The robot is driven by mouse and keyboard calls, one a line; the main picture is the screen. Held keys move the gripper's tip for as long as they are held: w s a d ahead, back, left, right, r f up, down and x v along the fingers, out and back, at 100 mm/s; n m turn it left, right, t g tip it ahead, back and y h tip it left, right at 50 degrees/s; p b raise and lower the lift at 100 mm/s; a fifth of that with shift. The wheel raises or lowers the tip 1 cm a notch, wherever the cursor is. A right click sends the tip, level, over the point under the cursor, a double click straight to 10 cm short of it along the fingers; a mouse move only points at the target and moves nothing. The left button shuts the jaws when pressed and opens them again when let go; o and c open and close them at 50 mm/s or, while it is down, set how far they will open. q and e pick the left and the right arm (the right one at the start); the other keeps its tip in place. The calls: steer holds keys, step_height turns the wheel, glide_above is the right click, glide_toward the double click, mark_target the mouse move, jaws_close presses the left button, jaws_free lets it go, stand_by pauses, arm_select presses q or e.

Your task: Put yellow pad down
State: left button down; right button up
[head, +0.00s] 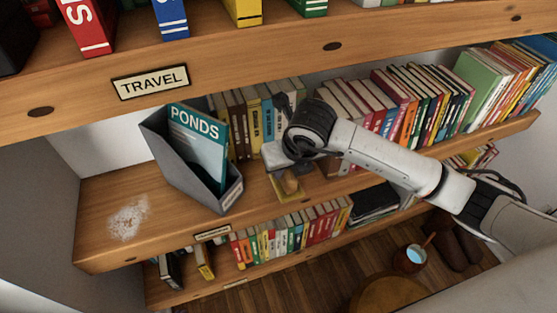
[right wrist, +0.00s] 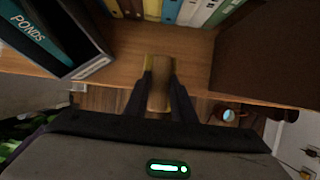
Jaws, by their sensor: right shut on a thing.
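The yellow pad (head: 290,186) is at the front part of the middle shelf (head: 100,190), to the right of the grey file holder. In the right wrist view the pad (right wrist: 160,66) lies between the two dark fingers. My right gripper (right wrist: 160,82) is shut on it. In the head view my right wrist hides part of the gripper and pad. I cannot tell whether the pad touches the shelf board. A pale dusty patch (head: 128,218) marks the shelf's left end. My left gripper is not in view.
The grey file holder (head: 172,170) with the PONDS book (head: 198,146) stands left of the gripper. Books (head: 240,120) line the back. A dark brown block (right wrist: 265,50) is close on the right. Bare shelf lies at the left end. A blue mug (head: 410,258) is below.

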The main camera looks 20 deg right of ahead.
steer(key=w, duration=0.5)
steer(key=shift+w+a, duration=0.1)
step_height(320, 180, down, 4)
steer(key=shift+r, duration=0.2)
steer(key=o, duration=1)
steer(key=shift+c, duration=0.2)
steer(key=shift+r, duration=0.1)
